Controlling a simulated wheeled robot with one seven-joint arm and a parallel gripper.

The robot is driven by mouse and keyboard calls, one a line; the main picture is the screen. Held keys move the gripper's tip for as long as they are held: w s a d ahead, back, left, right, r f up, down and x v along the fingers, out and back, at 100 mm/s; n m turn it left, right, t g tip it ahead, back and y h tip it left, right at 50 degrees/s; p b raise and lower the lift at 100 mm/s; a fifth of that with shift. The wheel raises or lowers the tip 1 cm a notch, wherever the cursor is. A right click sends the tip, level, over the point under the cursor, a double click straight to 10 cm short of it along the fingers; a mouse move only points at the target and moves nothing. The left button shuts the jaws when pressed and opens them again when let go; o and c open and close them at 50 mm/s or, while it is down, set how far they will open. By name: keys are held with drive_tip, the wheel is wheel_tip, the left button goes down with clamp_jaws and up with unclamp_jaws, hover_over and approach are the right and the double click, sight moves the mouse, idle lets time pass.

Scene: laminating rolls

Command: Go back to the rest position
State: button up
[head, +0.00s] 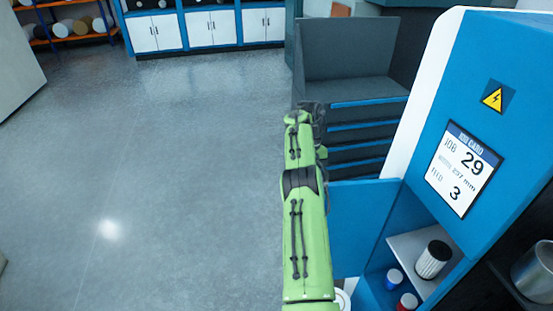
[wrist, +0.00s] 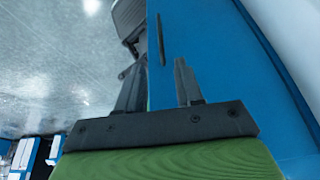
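My green arm reaches forward in the middle of the head view, and its dark end (head: 312,112) is beside the grey drawer unit (head: 350,55). The fingers are hard to make out there. In the wrist view my gripper (wrist: 158,85) has its two dark fingers spread apart, and I see nothing held between them. A blue panel with a dark handle (wrist: 161,40) shows behind and between the fingers. I cannot tell how far it is from them.
The blue machine (head: 510,90) stands close on the right, with a blue door panel (head: 362,220) beside my arm. Its open compartment holds a white-and-black roll (head: 433,259) and small containers. Grey floor (head: 150,170) is clear on the left. Blue-and-white cabinets (head: 210,28) stand at the back.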

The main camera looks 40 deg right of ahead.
drive_tip(key=w+a+r+n+t+h, duration=0.1)
drive_tip(key=a+r+n, duration=0.5)
drive_tip(key=r+n, duration=0.2)
drive_tip(key=w+a+r+n+t+h, duration=0.1)
drive_tip(key=a+r+n+h, duration=0.1)
drive_tip(key=a+r+n, duration=0.6)
drive_tip(key=s+a+r+n+t, duration=0.3)
drive_tip(key=s+a+r+n, duration=0.2)
drive_tip(key=a+n, duration=0.5)
drive_tip(key=s+a+f+n+t, duration=0.2)
drive_tip(key=s+a+f+n, duration=0.1)
drive_tip(key=s+a+n, duration=0.3)
drive_tip(key=s+a+f+n+t, duration=0.2)
drive_tip(key=s+a+n, duration=0.4)
drive_tip(key=n, duration=0.4)
drive_tip(key=shift+s+a+f+n+y, duration=0.3)
drive_tip(key=shift+s+a+f+n, duration=0.1)
drive_tip(key=shift+s, duration=0.3)
